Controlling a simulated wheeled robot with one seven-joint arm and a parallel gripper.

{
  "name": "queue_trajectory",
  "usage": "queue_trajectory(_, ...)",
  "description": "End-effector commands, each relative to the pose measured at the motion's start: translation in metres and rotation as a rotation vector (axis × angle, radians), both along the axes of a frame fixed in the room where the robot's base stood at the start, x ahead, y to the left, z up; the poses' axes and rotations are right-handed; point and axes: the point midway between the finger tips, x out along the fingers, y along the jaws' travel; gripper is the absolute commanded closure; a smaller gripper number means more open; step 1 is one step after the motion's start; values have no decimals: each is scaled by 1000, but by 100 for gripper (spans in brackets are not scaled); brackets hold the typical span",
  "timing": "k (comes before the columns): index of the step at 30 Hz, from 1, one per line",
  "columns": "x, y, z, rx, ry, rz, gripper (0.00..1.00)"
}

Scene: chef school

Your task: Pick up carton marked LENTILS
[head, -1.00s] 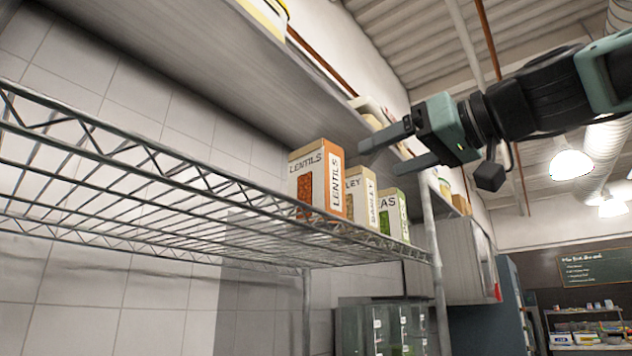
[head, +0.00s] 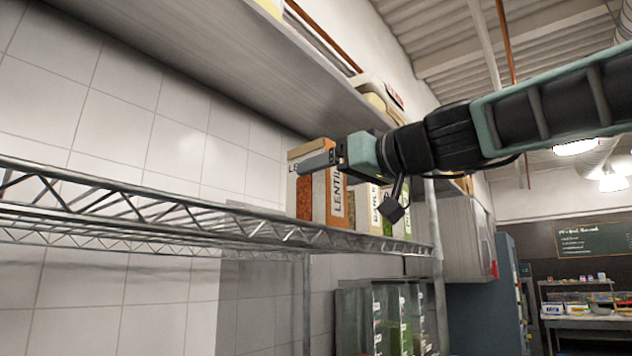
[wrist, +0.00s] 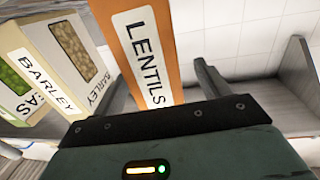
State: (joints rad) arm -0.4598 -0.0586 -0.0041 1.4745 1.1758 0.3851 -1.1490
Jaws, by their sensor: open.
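The orange and white LENTILS carton (head: 305,197) stands upright on the wire shelf (head: 150,205) in the head view. My gripper (head: 318,160) is in front of its upper part and hides some of it. In the wrist view the LENTILS carton (wrist: 146,50) stands tall just ahead of the gripper's palm, its lettered orange side facing me. One finger (wrist: 208,78) shows to the right of the carton, apart from its lettered face. The gripper is open, and no grip on the carton shows.
The BARLEY carton (wrist: 60,65) stands close to the left of LENTILS in the wrist view, with a green peas carton (wrist: 15,95) beyond it. A solid upper shelf (head: 200,60) hangs above. The wire shelf is bare to the left in the head view.

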Motion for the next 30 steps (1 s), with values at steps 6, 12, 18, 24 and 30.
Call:
queue_trajectory(6, 25, 19, 5, -1, 4, 2, 25)
queue_trajectory(12, 32, 26, 3, 0, 0, -1, 25)
queue_trajectory(18, 32, 26, 2, 0, 0, -1, 33)
queue_trajectory(24, 32, 26, 2, 0, 0, -1, 89)
queue_trajectory(30, 31, 25, 4, 2, -2, -1, 90)
